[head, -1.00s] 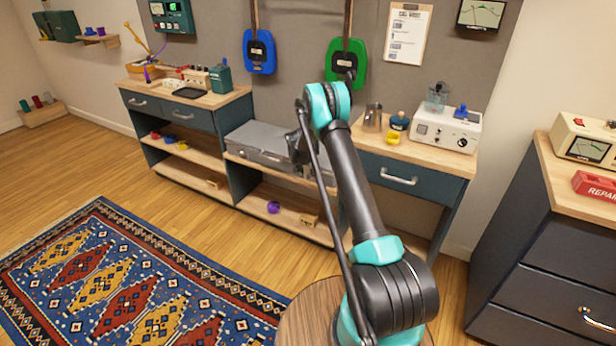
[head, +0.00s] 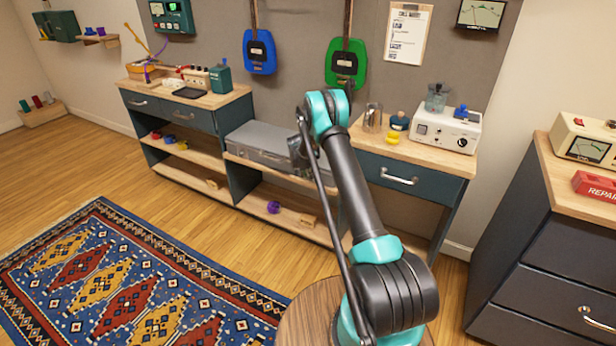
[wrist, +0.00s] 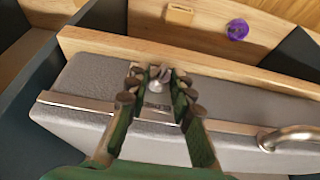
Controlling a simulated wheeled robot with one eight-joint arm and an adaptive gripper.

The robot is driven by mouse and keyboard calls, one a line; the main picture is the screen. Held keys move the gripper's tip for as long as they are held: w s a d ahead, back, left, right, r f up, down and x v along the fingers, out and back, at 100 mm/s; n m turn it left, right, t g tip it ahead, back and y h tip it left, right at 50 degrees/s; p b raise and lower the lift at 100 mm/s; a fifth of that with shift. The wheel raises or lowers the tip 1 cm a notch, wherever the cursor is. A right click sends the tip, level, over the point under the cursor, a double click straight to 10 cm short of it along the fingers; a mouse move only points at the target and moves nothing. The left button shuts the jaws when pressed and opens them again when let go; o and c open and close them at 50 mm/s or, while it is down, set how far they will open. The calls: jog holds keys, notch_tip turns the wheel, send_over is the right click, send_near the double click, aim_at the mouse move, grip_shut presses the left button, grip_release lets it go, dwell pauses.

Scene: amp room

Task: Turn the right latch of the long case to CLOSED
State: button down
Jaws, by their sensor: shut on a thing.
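The long case (head: 262,136) is grey and sits closed on the middle shelf between the two drawer units. In the wrist view its grey side (wrist: 95,80) and a metal trim strip fill the middle. My gripper (wrist: 157,82) is at the case with its fingers on either side of a small metal latch (wrist: 155,84), shut on it. The fingers hide part of the latch, and I cannot read its marking.
A metal handle (wrist: 290,137) stands out from the case beside the gripper. A wooden shelf edge (wrist: 100,42) runs close to the fingers. A purple object (wrist: 238,29) and a wooden block (wrist: 179,14) lie on the lower shelf.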

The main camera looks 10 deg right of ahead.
jog(key=shift+w+a+f+g+h, duration=0.15)
jog(key=shift+a+g+h, duration=0.1)
jog(key=shift+g+h, duration=0.25)
jog(key=shift+w+n+g+h, duration=0.1)
jog(key=shift+n+g+h, duration=0.3)
jog(key=shift+g+h, duration=0.55)
jog(key=c, duration=1.3)
grip_release()
jog(key=v, duration=1.2)
jog(key=shift+s+a, duration=0.2)
jog(key=shift+s, duration=0.05)
